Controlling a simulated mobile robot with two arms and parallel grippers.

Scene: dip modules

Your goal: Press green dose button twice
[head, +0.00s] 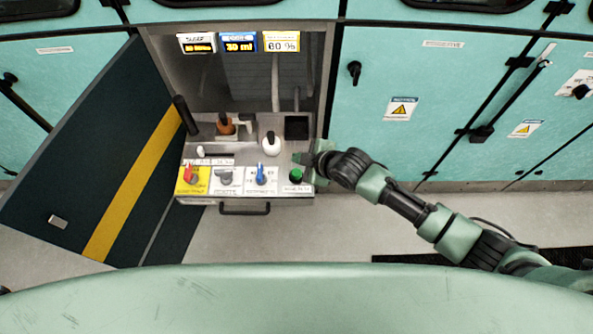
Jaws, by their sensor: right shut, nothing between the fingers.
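The green dose button (296,175) sits at the right end of the front control panel, inside the open cabinet bay. My right gripper (311,165) comes in from the right and is shut, with nothing held. Its tip is just beside and slightly above the green button in the picture; I cannot tell whether it touches it. My left gripper is not in view.
On the panel (228,190) are a red knob (190,174), a grey knob (225,178) and a blue knob (261,174). Behind stand a white bottle (271,145) and a brown-orange item (225,124). An open dark door (90,165) stands at left.

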